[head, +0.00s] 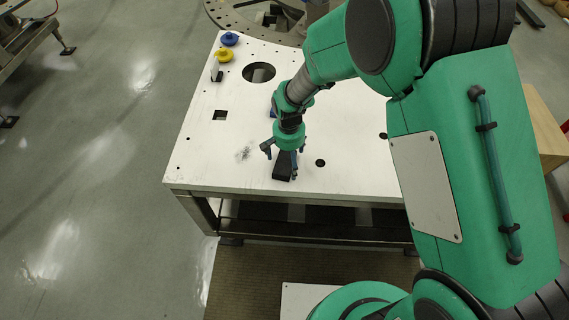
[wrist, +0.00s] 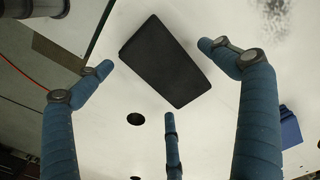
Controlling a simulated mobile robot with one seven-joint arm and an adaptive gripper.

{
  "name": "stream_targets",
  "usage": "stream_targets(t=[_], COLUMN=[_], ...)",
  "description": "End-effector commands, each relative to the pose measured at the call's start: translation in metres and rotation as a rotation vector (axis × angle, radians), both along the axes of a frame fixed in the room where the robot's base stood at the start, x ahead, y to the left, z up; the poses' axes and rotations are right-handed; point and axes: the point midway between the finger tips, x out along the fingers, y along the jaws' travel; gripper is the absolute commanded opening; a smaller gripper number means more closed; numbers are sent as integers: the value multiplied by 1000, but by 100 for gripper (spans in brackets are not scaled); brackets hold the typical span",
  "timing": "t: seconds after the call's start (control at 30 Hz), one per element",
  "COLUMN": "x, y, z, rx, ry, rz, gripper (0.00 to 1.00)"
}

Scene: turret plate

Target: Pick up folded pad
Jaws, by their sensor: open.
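A dark, flat, oblong piece that looks like the folded pad (head: 283,166) lies on the white plate (head: 225,165) near its front edge. In the wrist view the pad (wrist: 165,60) shows as a plain black slab, seen past the fingertips. My gripper (head: 286,155) points down at the pad with its three blue fingers spread open and empty. In the wrist view the gripper's fingertips (wrist: 160,78) frame the pad on the left, right and below. I cannot tell how much height is left between the fingertips and the pad.
A yellow knob (head: 223,55) and a blue knob (head: 229,39) sit at the plate's far left. The plate has a large round hole (head: 259,72) and smaller openings.

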Motion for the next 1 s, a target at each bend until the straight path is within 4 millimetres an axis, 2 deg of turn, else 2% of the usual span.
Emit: stream_targets(t=[0.3,0.37,0.57,1.0], x=[0,0,0,0], y=[0,0,0,0], z=[0,0,0,4], rx=[0,0,0,0], ry=[0,0,0,0], rz=[0,0,0,0], gripper=[95,85,46,45])
